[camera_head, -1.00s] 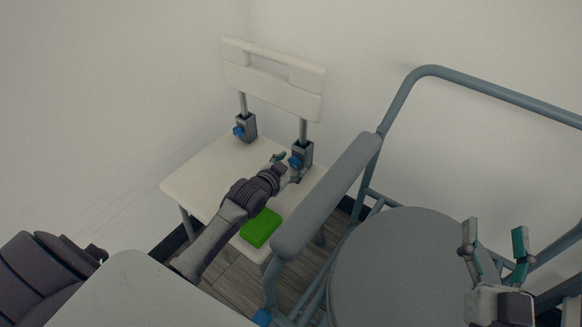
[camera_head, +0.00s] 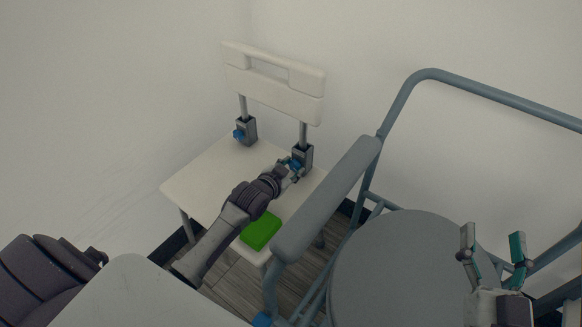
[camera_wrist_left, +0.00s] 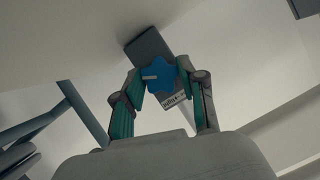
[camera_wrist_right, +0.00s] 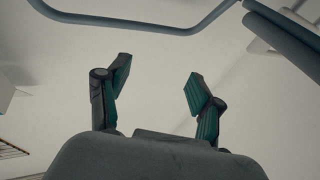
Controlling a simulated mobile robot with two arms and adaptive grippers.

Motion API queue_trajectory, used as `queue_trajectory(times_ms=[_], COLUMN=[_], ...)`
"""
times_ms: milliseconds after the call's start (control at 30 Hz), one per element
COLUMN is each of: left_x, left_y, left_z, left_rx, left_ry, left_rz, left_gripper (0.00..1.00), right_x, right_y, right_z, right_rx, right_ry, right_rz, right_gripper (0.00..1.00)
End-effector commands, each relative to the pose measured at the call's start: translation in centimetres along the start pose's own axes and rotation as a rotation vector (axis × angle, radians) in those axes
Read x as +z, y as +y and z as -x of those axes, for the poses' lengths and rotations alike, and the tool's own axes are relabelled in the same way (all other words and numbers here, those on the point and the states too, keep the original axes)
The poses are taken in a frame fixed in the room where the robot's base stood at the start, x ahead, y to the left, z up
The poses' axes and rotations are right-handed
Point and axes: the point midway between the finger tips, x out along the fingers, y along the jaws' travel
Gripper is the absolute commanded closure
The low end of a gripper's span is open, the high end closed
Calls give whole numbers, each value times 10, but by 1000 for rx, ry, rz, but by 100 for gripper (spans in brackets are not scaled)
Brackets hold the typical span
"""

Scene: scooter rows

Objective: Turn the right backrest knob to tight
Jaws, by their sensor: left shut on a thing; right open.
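The right backrest knob (camera_head: 295,164) is blue and sits on the front of the right grey bracket (camera_head: 304,155), below the white backrest (camera_head: 273,84). In the left wrist view the knob (camera_wrist_left: 159,76) is star-shaped with a pale pointer mark facing left, and a partly covered label (camera_wrist_left: 174,101) is beneath it. My left gripper (camera_head: 291,170) is shut on this knob, a finger at each side. My right gripper (camera_head: 493,246) is open and empty, in front of the grey round seat; its spread fingers also show in the right wrist view (camera_wrist_right: 157,82).
The left bracket has another blue knob (camera_head: 239,134). A green block (camera_head: 261,231) lies on the white seat (camera_head: 201,176) near its front edge. A grey-blue tubular frame chair with a padded armrest (camera_head: 330,195) and round seat (camera_head: 394,270) stands close on the right. Walls are behind.

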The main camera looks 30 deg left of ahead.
Motion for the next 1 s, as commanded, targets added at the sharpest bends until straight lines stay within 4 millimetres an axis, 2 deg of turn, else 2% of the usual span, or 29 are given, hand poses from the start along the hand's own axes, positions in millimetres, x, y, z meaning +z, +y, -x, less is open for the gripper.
queue_trajectory(times_ms=[167, 300, 500, 667, 1000], left_x=[-2, -2, 0, 1, 1], left_y=[1, 1, 3, 4, 4], left_z=[1, 1, 0, 0, -1], left_rx=[-23, -54, -104, -146, -198], left_ry=[-2, -2, -3, -2, 0], left_rz=[-59, -133, -256, -354, -480], left_gripper=[94, 94, 94, 94, 94], right_x=[30, 61, 92, 99, 91], right_y=[5, 10, 16, 16, 15], right_z=[6, 21, 45, 51, 41], right_rx=[11, 24, 36, 39, 35], right_ry=[-203, -404, -616, -659, -587], right_rz=[5, 9, 10, 10, 10], right_gripper=[34, 34, 34, 34, 34])
